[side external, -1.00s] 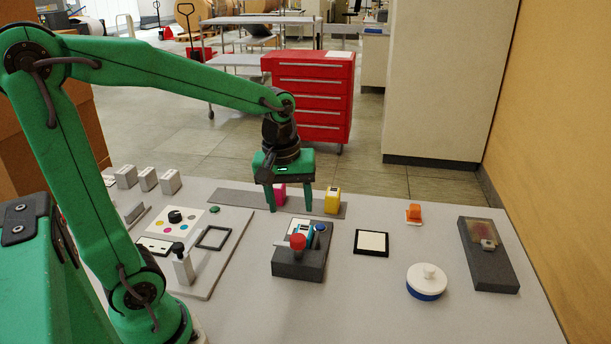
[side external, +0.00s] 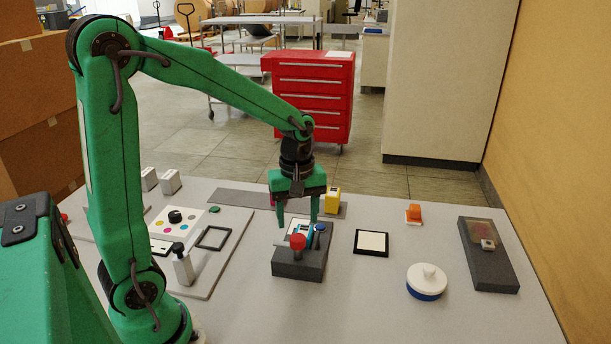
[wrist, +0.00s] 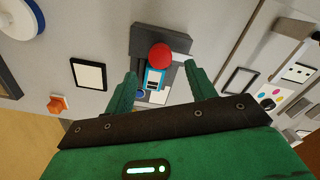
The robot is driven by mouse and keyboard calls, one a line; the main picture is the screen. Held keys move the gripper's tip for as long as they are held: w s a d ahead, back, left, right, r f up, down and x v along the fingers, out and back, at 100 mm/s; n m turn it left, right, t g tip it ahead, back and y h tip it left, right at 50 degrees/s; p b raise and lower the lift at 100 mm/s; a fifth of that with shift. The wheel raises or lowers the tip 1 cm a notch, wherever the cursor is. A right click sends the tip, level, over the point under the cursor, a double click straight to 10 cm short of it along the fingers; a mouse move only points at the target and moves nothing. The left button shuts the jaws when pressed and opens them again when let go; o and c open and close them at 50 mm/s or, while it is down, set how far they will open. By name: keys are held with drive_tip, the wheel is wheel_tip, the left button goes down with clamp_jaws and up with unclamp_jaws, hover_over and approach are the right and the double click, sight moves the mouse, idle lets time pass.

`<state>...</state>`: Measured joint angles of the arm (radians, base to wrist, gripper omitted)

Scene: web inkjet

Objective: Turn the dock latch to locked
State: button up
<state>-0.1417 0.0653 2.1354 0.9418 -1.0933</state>
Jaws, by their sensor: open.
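The dock is a dark grey block (side external: 299,266) near the table's middle. A red round knob (side external: 297,242) stands up from its near side, and it looks like the latch handle. A light blue piece, a white label and a dark blue knob (side external: 320,228) show beside it. My gripper (side external: 298,223) is open and points down over the far part of the dock, with nothing visibly held. In the wrist view the red knob (wrist: 160,56) appears just beyond and between the open fingertips (wrist: 161,76). I cannot tell whether either finger touches anything.
A yellow block (side external: 333,201) stands behind the dock on a grey strip. A black-framed white pad (side external: 371,242) lies to its right. A white-lidded blue tin (side external: 426,282) and a grey case (side external: 489,262) are further right.

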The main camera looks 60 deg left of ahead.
sight(298, 238)
drive_tip(key=shift+f, duration=2.8)
drive_tip(key=c, duration=1)
